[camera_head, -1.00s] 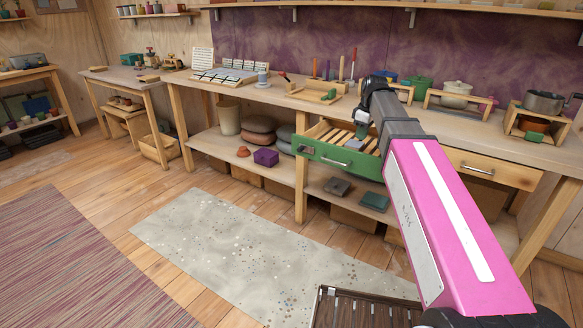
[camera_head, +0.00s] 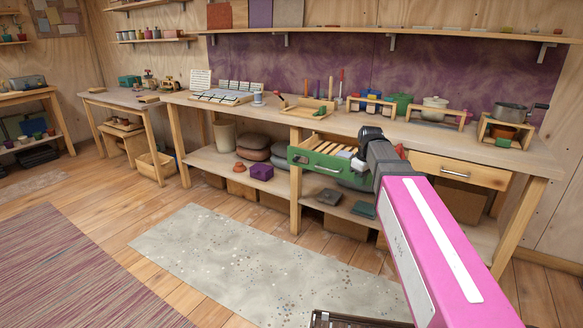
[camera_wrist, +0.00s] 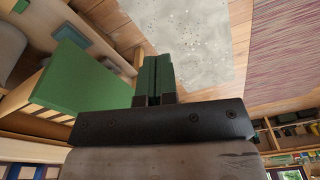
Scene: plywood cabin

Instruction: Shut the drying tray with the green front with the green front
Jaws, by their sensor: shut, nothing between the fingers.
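The drying tray with the green front (camera_head: 318,164) sticks out from under the workbench top in the head view, with pale slats showing inside it. It has a silver bar handle. In the wrist view the green front (camera_wrist: 82,82) fills much of the left side. My gripper (camera_wrist: 156,70) is shut and empty, its fingers just right of the green front in that picture. Whether they touch it I cannot tell. In the head view my wrist covers the tray's right end and the fingertips are hard to make out.
The workbench top (camera_head: 270,112) carries pots, wooden racks and tools. A closed wooden drawer (camera_head: 460,171) is to the right of the tray. The lower shelf (camera_head: 222,165) holds cushions and boxes. A speckled grey rug (camera_head: 250,260) lies on open floor in front.

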